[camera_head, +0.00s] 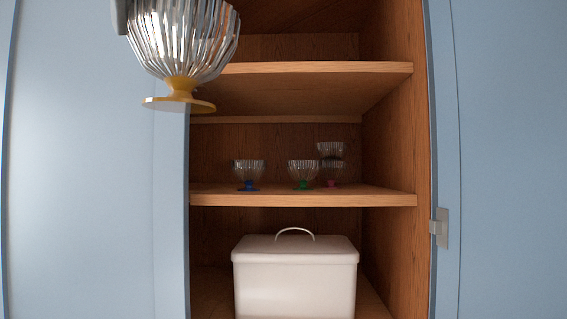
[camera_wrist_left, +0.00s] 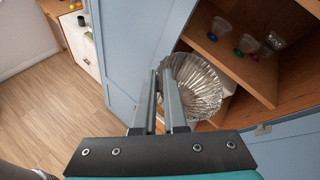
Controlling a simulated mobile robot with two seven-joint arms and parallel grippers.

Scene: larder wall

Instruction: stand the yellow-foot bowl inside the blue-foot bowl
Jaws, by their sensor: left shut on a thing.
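The yellow-foot bowl (camera_head: 182,42), ribbed clear glass on a yellow stem and disc, hangs large at the upper left of the head view, about upright, its top cut off by the frame. My left gripper (camera_head: 121,14) is shut on its left side. In the left wrist view the two fingers (camera_wrist_left: 166,78) close on the edge of the bowl (camera_wrist_left: 197,86). The blue-foot bowl (camera_head: 249,168) stands upright and looks empty on the middle shelf, at its left; it also shows in the left wrist view (camera_wrist_left: 221,27). The held bowl is apart from it. My right gripper is not in view.
The green-foot bowl (camera_head: 303,170) stands right of the blue-foot one. Further right is a pink-foot bowl (camera_head: 333,168) with another glass bowl (camera_head: 330,149) above it, seemingly stacked. An upper shelf (camera_head: 310,69) overhangs them. A white lidded box (camera_head: 295,278) stands below. A blue door (camera_head: 95,200) is at left.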

